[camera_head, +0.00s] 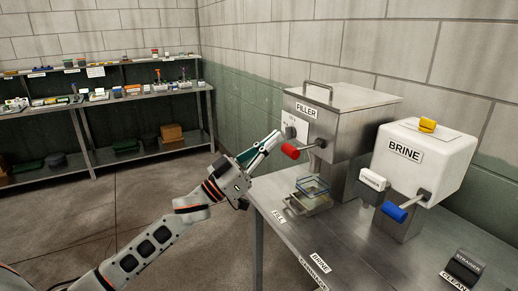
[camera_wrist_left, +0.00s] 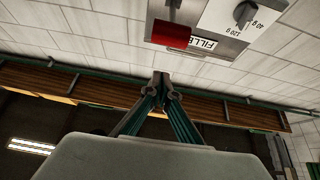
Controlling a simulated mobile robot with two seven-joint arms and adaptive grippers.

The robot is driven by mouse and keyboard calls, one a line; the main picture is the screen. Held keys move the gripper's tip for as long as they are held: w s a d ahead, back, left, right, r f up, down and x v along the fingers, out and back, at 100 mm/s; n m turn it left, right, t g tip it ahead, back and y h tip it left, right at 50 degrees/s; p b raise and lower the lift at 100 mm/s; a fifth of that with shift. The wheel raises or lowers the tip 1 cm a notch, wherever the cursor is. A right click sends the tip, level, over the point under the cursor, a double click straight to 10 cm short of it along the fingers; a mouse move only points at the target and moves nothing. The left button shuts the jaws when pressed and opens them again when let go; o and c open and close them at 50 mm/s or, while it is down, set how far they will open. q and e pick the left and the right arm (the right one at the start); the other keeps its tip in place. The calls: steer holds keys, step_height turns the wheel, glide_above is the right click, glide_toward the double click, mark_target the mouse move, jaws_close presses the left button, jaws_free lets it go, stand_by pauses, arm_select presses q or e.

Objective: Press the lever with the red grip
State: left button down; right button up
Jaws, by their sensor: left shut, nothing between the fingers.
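The lever with the red grip (camera_head: 291,151) sticks out from the front of the steel FILLER machine (camera_head: 350,125). In the left wrist view the red grip (camera_wrist_left: 171,35) hangs at the top, apart in the picture from my fingertips. My left gripper (camera_head: 276,137) is shut and empty, its fingertips just left of and slightly above the red grip in the head view. In the left wrist view the closed fingertips (camera_wrist_left: 162,82) point toward the machine. I cannot tell whether they touch the lever. My right gripper is not in view.
A clear container (camera_head: 313,187) stands under the FILLER spout on the steel table (camera_head: 345,240). A white BRINE machine (camera_head: 425,160) with a blue-gripped lever (camera_head: 395,212) stands to the right. A shelf rack (camera_head: 110,90) with small items is at the back left. Floor is open at left.

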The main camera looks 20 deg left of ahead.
mark_target(282, 149)
arm_select(q)
steer(key=shift+w+d+f, duration=1)
steer(key=shift+w+f, duration=0.25)
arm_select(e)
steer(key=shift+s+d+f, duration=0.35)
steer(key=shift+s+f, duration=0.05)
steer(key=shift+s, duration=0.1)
arm_select(q)
steer(key=shift+f, duration=0.1)
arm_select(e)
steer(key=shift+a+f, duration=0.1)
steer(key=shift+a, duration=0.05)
